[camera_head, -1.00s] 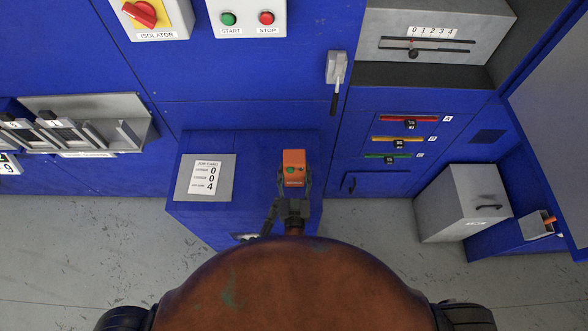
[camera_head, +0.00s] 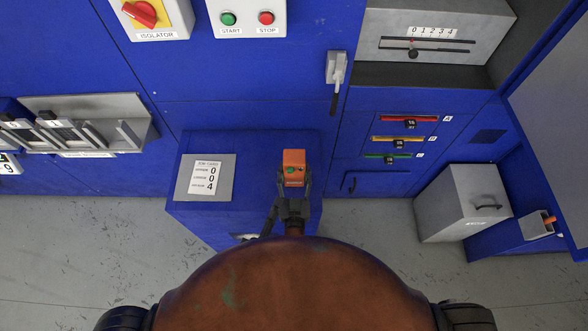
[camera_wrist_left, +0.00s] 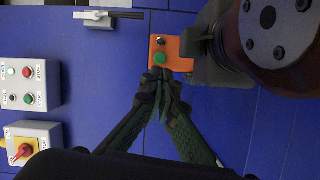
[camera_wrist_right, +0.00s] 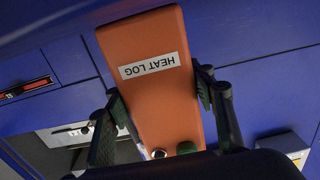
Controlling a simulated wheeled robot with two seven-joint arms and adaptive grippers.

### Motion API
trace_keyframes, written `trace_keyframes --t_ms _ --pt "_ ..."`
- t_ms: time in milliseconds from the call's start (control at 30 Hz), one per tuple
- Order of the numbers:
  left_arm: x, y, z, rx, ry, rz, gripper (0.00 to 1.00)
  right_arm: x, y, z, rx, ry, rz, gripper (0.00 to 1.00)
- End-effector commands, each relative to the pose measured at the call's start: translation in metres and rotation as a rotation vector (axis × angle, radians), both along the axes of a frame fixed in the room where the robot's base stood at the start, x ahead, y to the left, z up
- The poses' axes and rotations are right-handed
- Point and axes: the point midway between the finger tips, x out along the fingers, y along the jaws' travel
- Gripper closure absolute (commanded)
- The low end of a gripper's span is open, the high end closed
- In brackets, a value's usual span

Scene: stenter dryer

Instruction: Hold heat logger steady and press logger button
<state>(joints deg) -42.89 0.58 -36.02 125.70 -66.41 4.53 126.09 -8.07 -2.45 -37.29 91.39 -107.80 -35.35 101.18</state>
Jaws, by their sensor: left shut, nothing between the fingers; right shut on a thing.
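The heat logger (camera_head: 293,157) is an orange block with a green button (camera_wrist_left: 160,58) and a small dark knob beside it. My right gripper (camera_wrist_right: 160,96) is shut on the logger, one finger on each long side, below its "HEAT LOG" label (camera_wrist_right: 148,65). In the head view the logger shows over the blue cabinet top. My left gripper (camera_wrist_left: 163,76) is shut and empty. Its fingertips are right beside the green button; I cannot tell whether they touch it. In the head view my left gripper partly overlaps the right one, low beside the logger.
A grey panel with a job card (camera_head: 206,178) lies left of the logger on the blue cabinet (camera_head: 240,220). A lever handle (camera_head: 336,75) hangs behind on the wall. The start/stop box (camera_head: 246,18) and isolator (camera_head: 152,18) are higher up. A grey bin (camera_head: 462,205) stands at right.

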Motion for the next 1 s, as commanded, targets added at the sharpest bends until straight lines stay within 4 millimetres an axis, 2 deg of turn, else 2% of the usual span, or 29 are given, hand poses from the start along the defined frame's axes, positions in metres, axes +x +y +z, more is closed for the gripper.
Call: trace_keyframes --t_ms 167,533,800,1000 --pt "-0.001 -0.009 -0.002 0.234 -0.125 -0.068 1.00 0.000 0.000 0.000 0.000 0.000 -0.001 0.84" --pt "-0.006 -0.025 -0.004 0.892 -0.565 -0.194 1.00 0.000 0.000 0.000 0.000 0.001 -0.001 0.84" --pt "-0.010 -0.030 -0.005 1.333 -0.923 -0.205 1.00 0.000 0.000 0.000 0.000 0.001 -0.001 0.84" --pt "-0.012 -0.031 -0.006 1.552 -1.114 -0.178 1.00 0.000 0.000 0.000 0.000 0.001 0.000 0.84"
